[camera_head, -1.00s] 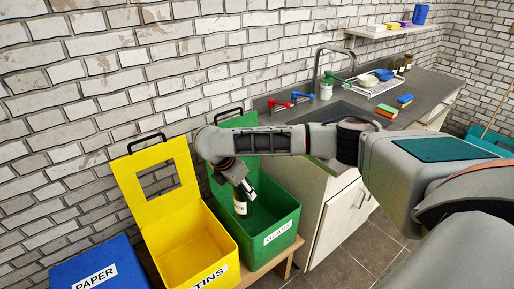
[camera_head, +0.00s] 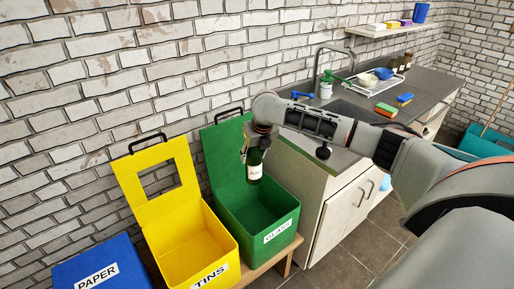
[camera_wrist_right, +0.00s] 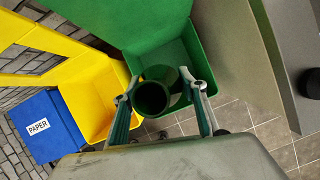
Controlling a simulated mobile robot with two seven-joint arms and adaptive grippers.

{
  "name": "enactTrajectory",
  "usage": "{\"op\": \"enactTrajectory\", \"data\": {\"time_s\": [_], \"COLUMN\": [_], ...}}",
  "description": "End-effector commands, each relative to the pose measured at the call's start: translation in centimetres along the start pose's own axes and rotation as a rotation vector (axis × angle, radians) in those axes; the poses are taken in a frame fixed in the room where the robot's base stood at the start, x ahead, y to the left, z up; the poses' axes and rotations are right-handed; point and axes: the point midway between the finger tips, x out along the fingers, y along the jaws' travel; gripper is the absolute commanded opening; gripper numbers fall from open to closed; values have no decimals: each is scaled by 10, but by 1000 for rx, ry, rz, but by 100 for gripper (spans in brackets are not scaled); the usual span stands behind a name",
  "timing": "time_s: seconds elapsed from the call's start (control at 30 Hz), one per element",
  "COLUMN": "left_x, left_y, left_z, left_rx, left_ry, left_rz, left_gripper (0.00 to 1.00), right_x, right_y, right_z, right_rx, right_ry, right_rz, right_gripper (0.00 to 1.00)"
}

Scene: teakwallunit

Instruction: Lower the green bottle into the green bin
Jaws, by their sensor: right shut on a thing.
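The dark green bottle (camera_head: 254,171) with a pale label hangs upright from my right gripper (camera_head: 256,148). In the head view it shows in front of the green bin's raised lid, above the bin's opening. The green bin (camera_head: 268,237), marked GLASS, stands open with its lid tilted back to the wall. In the right wrist view the bottle (camera_wrist_right: 152,98) is seen end-on between the two fingers of my right gripper (camera_wrist_right: 165,112), with the green bin (camera_wrist_right: 160,35) behind it. My left gripper is not in view.
An open yellow bin (camera_head: 214,264) marked TINS and a closed blue bin (camera_head: 98,272) marked PAPER stand left of the green bin. A sink cabinet (camera_head: 330,215) stands close on its right. A brick wall (camera_head: 150,70) rises behind.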

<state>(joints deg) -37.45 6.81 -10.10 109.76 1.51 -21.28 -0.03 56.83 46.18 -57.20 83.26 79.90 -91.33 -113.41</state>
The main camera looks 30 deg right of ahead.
Motion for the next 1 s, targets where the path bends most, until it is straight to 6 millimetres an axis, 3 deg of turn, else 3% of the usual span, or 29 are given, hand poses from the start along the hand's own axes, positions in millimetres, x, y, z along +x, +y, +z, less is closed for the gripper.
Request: {"op": "enactTrajectory", "data": {"time_s": [0.23,0.53,1.0], "left_x": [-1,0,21], "left_y": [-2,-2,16], "left_z": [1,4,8], "left_rx": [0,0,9], "left_ry": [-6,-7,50], "left_rz": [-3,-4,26], "left_gripper": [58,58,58], "right_x": [-3,1,48], "right_y": [-18,-22,-22], "right_z": [17,18,-2], "right_rx": [-161,-214,-213], "right_ry": [-1,0,1], "right_rz": [67,88,87], "right_gripper": [11,11,11]}}
